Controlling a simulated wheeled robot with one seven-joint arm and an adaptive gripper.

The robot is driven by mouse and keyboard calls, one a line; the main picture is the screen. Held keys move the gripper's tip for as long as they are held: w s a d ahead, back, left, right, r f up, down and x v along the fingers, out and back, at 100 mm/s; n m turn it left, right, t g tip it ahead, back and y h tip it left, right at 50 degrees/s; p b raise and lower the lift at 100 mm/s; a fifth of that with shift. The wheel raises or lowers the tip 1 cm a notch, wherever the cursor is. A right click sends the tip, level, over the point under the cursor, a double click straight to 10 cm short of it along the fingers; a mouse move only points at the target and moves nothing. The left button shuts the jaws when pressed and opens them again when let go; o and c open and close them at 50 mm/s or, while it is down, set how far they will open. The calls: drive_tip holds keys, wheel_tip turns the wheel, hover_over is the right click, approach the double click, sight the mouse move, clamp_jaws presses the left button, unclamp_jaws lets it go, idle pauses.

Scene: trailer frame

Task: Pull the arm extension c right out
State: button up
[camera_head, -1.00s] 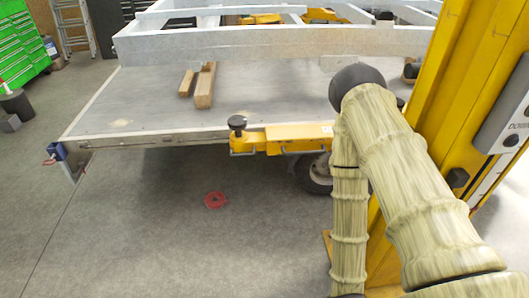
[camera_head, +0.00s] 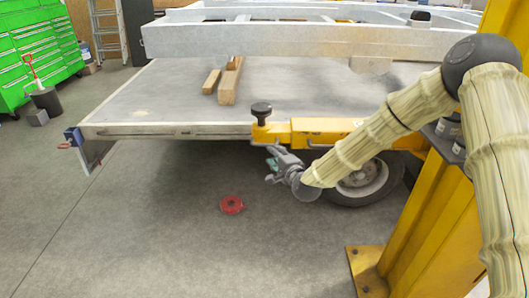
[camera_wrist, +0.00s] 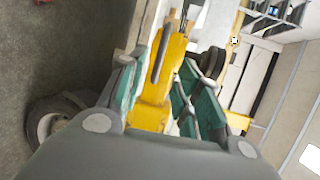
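The yellow lift arm extension (camera_head: 310,131) sticks out along the trailer's edge in the head view, with a round black pad (camera_head: 262,110) on its left end. Thin handle bars show on its front side. My gripper (camera_head: 272,166) is just below and in front of the extension's left part. In the wrist view my gripper (camera_wrist: 160,88) has its green-padded fingers spread apart. The yellow extension (camera_wrist: 152,115) and a dark bar show between and beyond them. I cannot tell whether a finger touches it.
The trailer bed (camera_head: 170,95) carries wooden blocks (camera_head: 230,82) and a grey frame (camera_head: 270,40). A wheel (camera_head: 362,182) is close behind my wrist. The yellow lift post (camera_head: 410,225) stands at right.

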sight(264, 145)
drive_tip(key=p+x, duration=0.1)
drive_tip(key=x, duration=1)
clamp_jaws()
